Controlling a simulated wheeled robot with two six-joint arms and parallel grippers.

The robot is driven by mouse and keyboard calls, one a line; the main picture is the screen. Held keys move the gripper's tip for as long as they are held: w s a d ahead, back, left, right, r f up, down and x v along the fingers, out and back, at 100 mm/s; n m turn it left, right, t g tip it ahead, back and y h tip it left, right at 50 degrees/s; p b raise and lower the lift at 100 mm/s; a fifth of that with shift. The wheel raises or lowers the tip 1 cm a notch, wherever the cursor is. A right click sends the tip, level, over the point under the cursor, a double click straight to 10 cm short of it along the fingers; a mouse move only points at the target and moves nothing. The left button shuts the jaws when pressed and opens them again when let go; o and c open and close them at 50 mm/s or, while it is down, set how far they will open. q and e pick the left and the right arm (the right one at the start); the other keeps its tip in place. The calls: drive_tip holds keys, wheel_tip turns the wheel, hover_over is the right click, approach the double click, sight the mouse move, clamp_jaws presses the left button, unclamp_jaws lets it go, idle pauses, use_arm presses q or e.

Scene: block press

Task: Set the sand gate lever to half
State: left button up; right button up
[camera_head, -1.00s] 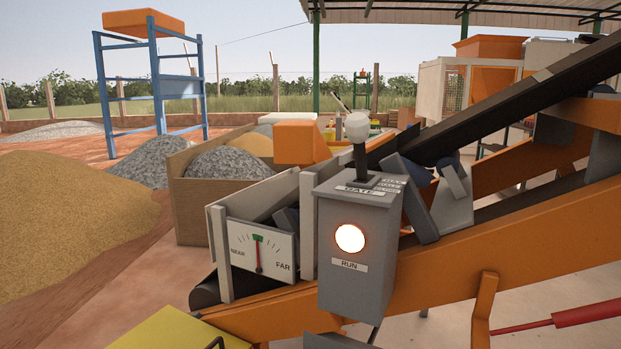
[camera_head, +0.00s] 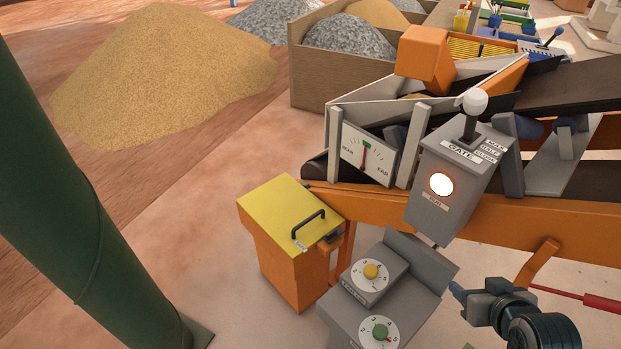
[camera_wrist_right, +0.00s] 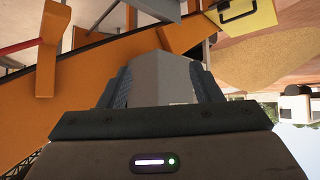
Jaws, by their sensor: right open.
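The sand gate lever (camera_head: 474,103) has a white ball knob on a dark stem. It stands nearly upright on the grey GATE box (camera_head: 445,190). Labels MAX, HALF and CLOSE (camera_head: 490,149) are beside it on the box top; I cannot tell which one the lever lines up with. My right gripper (camera_head: 464,303) is open, below and right of the box in the head view, apart from the lever. In the right wrist view a grey box-like surface (camera_wrist_right: 163,75) shows between its two fingers (camera_wrist_right: 163,92). The lever is not visible there. My left gripper is not in view.
A lit RUN button (camera_head: 440,185) is on the box front. A NEAR–FAR gauge (camera_head: 366,155) is to its left. A grey panel with yellow and green dials (camera_head: 371,271) and a yellow-lidded orange bin (camera_head: 292,215) stand in front. The orange conveyor frame (camera_head: 545,225) runs behind.

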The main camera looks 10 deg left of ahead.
drive_tip(key=w+r+t+y, duration=0.1)
drive_tip(key=w+r+t, duration=0.1)
drive_tip(key=w+r, duration=0.4)
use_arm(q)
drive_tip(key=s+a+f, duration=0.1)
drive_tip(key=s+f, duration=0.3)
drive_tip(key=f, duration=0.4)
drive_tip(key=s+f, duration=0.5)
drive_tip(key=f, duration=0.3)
use_arm(e)
drive_tip(key=n+t+y, duration=0.3)
drive_tip(key=t, duration=0.2)
approach(471, 97)
drive_tip(key=w+d+f, duration=0.1)
drive_tip(key=w, duration=0.2)
drive_tip(key=p+x, duration=0.3)
drive_tip(key=x, duration=0.6)
drive_tip(key=shift+a, duration=0.15)
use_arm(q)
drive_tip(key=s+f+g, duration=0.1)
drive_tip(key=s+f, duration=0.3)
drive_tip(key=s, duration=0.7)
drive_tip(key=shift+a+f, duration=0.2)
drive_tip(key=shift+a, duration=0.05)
use_arm(e)
drive_tip(key=shift+w+a+f, duration=0.1)
drive_tip(key=shift+w, duration=0.2)
